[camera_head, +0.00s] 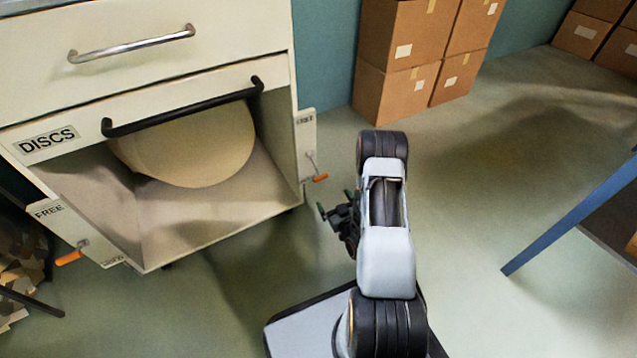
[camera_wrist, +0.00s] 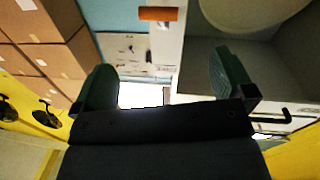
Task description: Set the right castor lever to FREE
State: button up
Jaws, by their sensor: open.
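The right castor lever (camera_head: 320,178) is a thin metal arm with an orange tip, on a pale plate (camera_head: 306,135) at the cabinet's right front edge. It hangs down, its tip near the plate's lower end; the plate's upper label is too small to read surely. In the wrist view the orange tip (camera_wrist: 158,14) shows beyond and between my fingers, near the top edge. My gripper (camera_head: 334,203) is open and empty, just right of and below the lever, apart from it. Its two dark green fingers (camera_wrist: 165,82) stand wide apart in the wrist view.
The cream cabinet (camera_head: 270,30) has an open DISCS bay holding a large pale disc (camera_head: 195,145). A left lever (camera_head: 69,257) has an orange tip and a FREE label above it. Cardboard boxes (camera_head: 400,95) stand behind; a blue frame (camera_head: 570,225) is right. Floor between is clear.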

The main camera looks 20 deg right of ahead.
aim_at(321, 179)
jog(key=w+b, duration=0.4)
jog(key=w, duration=0.9)
jog(key=shift+w+f, duration=0.1)
jog(key=shift+w, duration=0.05)
jog(key=shift+c, duration=0.5)
